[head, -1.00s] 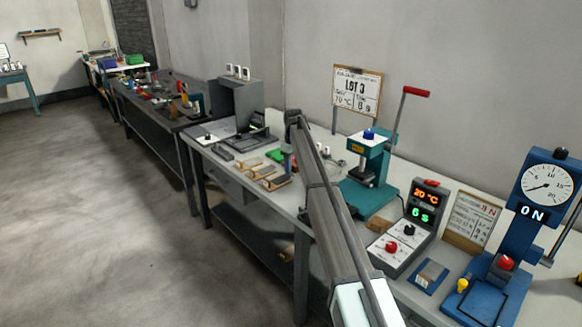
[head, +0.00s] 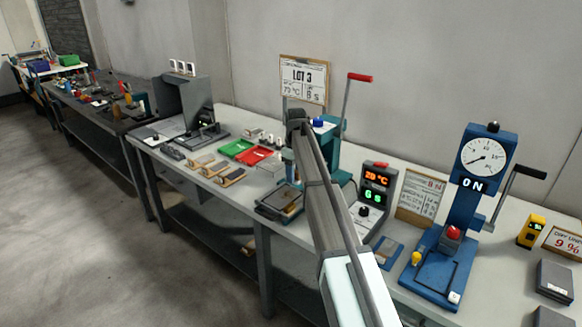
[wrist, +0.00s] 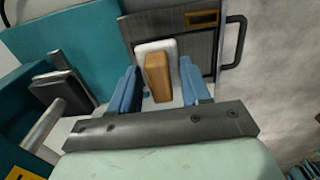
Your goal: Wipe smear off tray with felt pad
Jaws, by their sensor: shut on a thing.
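My gripper (wrist: 160,84) has its blue fingers on either side of a felt pad with a tan block (wrist: 157,77) on a white base (wrist: 153,47). It is shut on this pad. Beyond the pad, in the wrist view, lies a dark grey tray (wrist: 206,46) with a black side handle. In the head view a dark tray (head: 267,207) sits at the bench's front edge, beneath the arm's end. A brownish patch shows in it; I cannot tell whether this is the smear. The pad's underside and its contact with the tray are hidden.
A teal press (head: 331,135) stands behind the arm. A red tray (head: 251,156), a green tray (head: 236,148) and wooden blocks (head: 232,177) lie to the left. A control box (head: 375,190) and blue gauge press (head: 463,205) stand to the right.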

